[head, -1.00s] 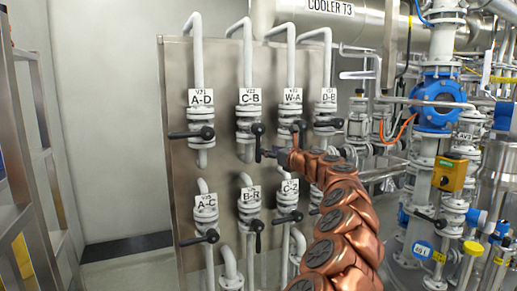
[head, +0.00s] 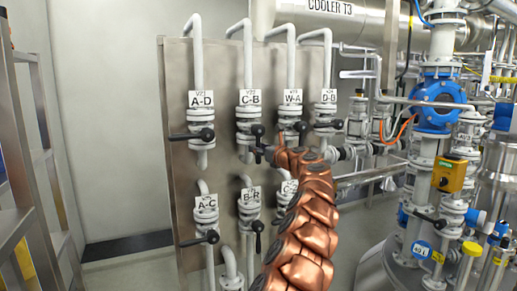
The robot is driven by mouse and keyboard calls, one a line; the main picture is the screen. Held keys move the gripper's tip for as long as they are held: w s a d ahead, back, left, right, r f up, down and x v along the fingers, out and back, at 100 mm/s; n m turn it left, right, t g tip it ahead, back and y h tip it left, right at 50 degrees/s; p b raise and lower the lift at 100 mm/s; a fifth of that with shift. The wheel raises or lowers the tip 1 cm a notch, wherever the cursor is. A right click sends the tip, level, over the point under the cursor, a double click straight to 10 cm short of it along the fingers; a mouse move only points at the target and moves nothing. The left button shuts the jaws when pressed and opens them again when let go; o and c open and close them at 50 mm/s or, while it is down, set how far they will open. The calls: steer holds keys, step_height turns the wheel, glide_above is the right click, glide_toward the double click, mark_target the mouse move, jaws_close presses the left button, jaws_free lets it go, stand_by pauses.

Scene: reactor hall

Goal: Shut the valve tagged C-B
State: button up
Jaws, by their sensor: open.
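The tag C-B (head: 250,97) is on the upper row of the grey panel, second from the left. Its white valve (head: 244,126) sits below the tag on a vertical pipe. The black lever (head: 257,131) of this valve hangs down along the pipe from its round hub. My gripper (head: 257,153) is open at the lower end of this lever, reaching in from the right. It is small and dark here, and I cannot tell whether the fingers touch the lever or stand around it.
The A-D valve lever (head: 192,135) lies crosswise to the left. The W-A valve (head: 290,120) is close on the right, just above my arm. The B-R valve (head: 250,205) is below, its lever pointing down. Open floor lies left of the panel.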

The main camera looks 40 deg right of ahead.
steer(key=shift+w, duration=0.35)
jaws_close()
stand_by(0.4)
